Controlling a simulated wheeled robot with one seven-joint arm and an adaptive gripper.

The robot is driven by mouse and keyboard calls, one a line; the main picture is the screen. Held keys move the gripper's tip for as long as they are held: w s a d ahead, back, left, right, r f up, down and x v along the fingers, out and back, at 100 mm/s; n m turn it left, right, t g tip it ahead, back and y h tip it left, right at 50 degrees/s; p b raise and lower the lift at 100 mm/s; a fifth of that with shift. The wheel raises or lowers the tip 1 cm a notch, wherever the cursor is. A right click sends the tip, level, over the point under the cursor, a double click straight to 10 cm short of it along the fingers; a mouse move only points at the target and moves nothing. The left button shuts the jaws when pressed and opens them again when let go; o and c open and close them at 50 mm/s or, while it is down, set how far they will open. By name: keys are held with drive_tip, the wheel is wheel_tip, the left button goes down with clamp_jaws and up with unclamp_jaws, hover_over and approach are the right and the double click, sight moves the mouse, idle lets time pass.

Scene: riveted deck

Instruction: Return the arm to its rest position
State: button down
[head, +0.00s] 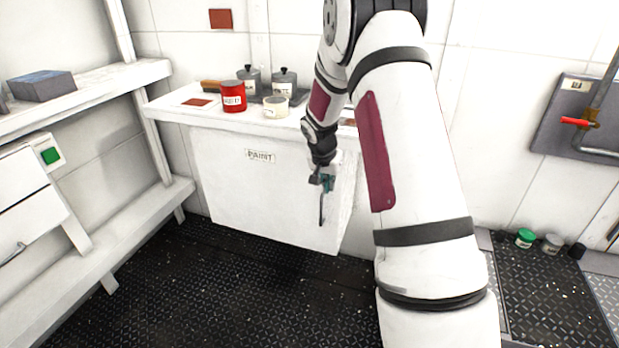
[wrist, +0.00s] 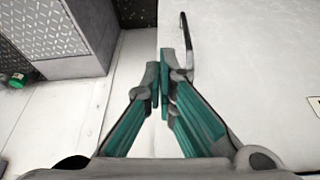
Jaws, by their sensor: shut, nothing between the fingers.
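My white arm with dark bands fills the right middle of the head view and bends down at the wrist. My gripper (head: 322,190) hangs in front of the white paint cabinet (head: 225,190), below its top. In the wrist view my gripper (wrist: 164,80) shows its teal fingers together and nothing between them. A dark handle (wrist: 185,30) on the cabinet front shows just beyond the fingertips; I cannot tell whether they touch it.
On the cabinet top stand a red can (head: 233,97), a cream cup (head: 276,107) and two grey lidded pots. White shelves (head: 90,90) stand at the left. A green-lidded jar (head: 525,238) stands on the floor at the right. The dark deck before the cabinet is clear.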

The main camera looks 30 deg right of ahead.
drive_tip(key=s+a+r+n, duration=0.2)
drive_tip(key=s+a+r, duration=0.55)
drive_tip(key=r, duration=0.25)
drive_tip(key=s+a+r+n, duration=0.3)
drive_tip(key=s+a+r, duration=0.4)
drive_tip(key=s+r, duration=0.15)
drive_tip(key=s+a+r+n+y, duration=0.15)
drive_tip(key=s+a, duration=0.25)
drive_tip(key=s, duration=0.4)
drive_tip(key=s+a+r+n+y, duration=0.1)
drive_tip(key=s+a+n, duration=0.25)
drive_tip(key=s, duration=0.45)
drive_tip(key=s+a+r+n+y, duration=0.1)
drive_tip(key=s+a, duration=0.4)
drive_tip(key=s, duration=0.3)
wheel_tip(320, 180, up, 15)
drive_tip(key=t+p, duration=0.2)
drive_tip(key=p, duration=1.2)
drive_tip(key=shift+s+n, duration=0.15)
drive_tip(key=shift+n, duration=0.15)
drive_tip(key=shift+d+r, duration=0.1)
